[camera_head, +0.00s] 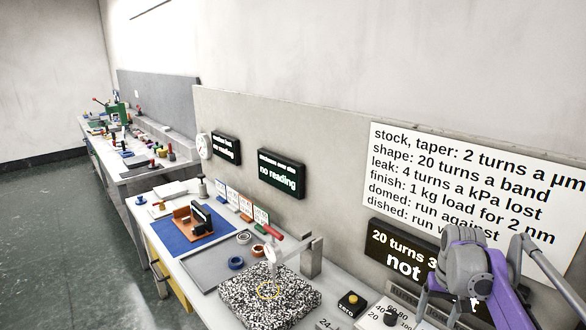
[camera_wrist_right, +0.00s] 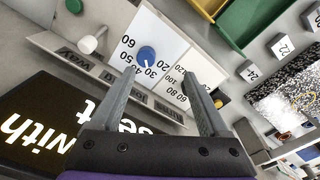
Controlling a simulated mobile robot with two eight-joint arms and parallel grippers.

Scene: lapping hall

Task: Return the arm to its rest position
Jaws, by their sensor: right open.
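My right arm, purple and grey, comes in at the lower right of the head view. Its gripper (camera_head: 474,302) is above the right end of the bench, in front of the dark display; its fingers are hard to make out there. In the right wrist view the gripper (camera_wrist_right: 161,62) is open, with two grey fingers apart and nothing held between them. Beyond the fingers are a panel with printed number scales and a blue knob (camera_wrist_right: 147,55). My left gripper is not in view.
A white sign (camera_head: 470,190) and dark displays stand behind. Open floor (camera_head: 50,240) lies left.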

